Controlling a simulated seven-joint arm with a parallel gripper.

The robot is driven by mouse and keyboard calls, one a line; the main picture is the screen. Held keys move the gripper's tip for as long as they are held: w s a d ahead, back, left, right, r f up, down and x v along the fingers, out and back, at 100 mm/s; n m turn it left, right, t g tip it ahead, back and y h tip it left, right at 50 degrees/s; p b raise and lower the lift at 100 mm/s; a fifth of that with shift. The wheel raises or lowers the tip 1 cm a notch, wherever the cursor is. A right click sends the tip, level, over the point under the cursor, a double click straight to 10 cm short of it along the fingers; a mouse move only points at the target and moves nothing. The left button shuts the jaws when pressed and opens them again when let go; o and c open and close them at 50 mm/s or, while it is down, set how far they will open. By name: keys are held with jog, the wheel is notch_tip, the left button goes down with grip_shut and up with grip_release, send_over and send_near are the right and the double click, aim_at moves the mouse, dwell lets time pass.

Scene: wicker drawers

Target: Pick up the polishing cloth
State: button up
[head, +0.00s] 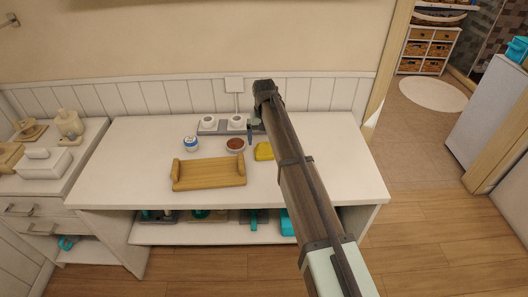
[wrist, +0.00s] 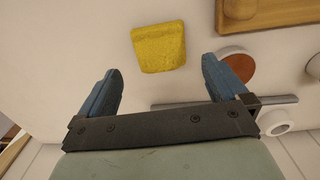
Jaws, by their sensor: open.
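The polishing cloth (head: 264,151) is yellow and lies flat on the white table, right of a reddish-brown round dish and partly beside my arm in the head view. In the wrist view the yellow cloth (wrist: 158,47) lies beyond my fingertips, between their lines and apart from them. My gripper (wrist: 165,86) is open and empty, with its two blue fingers spread wide. In the head view the gripper (head: 251,126) is small and partly hidden by my arm, near the back of the table.
A wooden tray (head: 209,173) stands at the table's front. The reddish-brown dish (head: 235,144) and a small white-and-blue jar (head: 190,143) sit behind it. White cups (head: 208,122) stand on a grey tray (head: 217,131) at the back. The table's left part is clear.

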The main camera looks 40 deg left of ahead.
aim_at(264, 146)
jog(key=shift+w+a+f, duration=0.1)
jog(key=shift+a+f, duration=0.05)
jog(key=shift+f, duration=1.2)
jog(key=shift+w+a+f, duration=0.1)
jog(key=shift+a+f, duration=0.05)
jog(key=shift+f, duration=1.2)
jog(key=shift+c, duration=0.5)
jog(key=c, duration=0.9)
jog(key=shift+o, duration=0.2)
jog(key=shift+r, duration=0.15)
notch_tip(264, 146, up, 10)
jog(key=shift+f, duration=0.1)
